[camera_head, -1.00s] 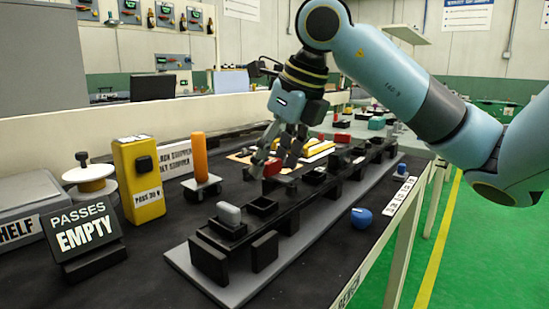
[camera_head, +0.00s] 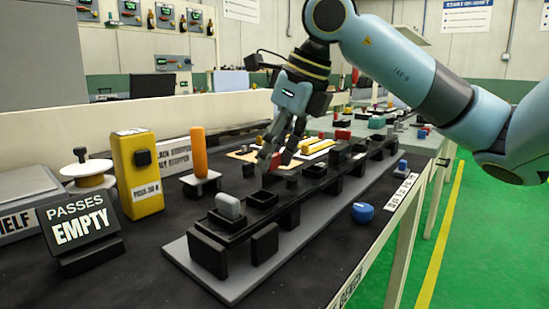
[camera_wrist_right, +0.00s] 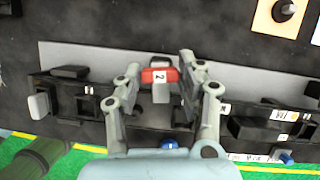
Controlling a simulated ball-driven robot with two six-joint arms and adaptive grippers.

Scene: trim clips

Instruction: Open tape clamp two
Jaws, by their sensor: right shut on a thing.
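Tape clamp two is a red bar (camera_wrist_right: 160,75) with a white label reading 2, at the back edge of the long black fixture (camera_head: 262,228). In the wrist view it sits between the fingertips of my right gripper (camera_wrist_right: 160,70), which is shut on it. In the head view the right gripper (camera_head: 276,152) reaches down to the fixture, and its fingers hide most of the clamp. A small bit of red (camera_head: 275,161) shows between the fingers. I cannot tell how far the clamp is tilted. My left gripper is not in view.
A grey block (camera_head: 228,206) sits in the fixture's near end. A yellow post (camera_head: 138,175), an orange peg (camera_head: 199,152), a white spool (camera_head: 87,171) and a PASSES EMPTY sign (camera_head: 80,222) stand left. A blue knob (camera_head: 362,212) is at the bench's right edge.

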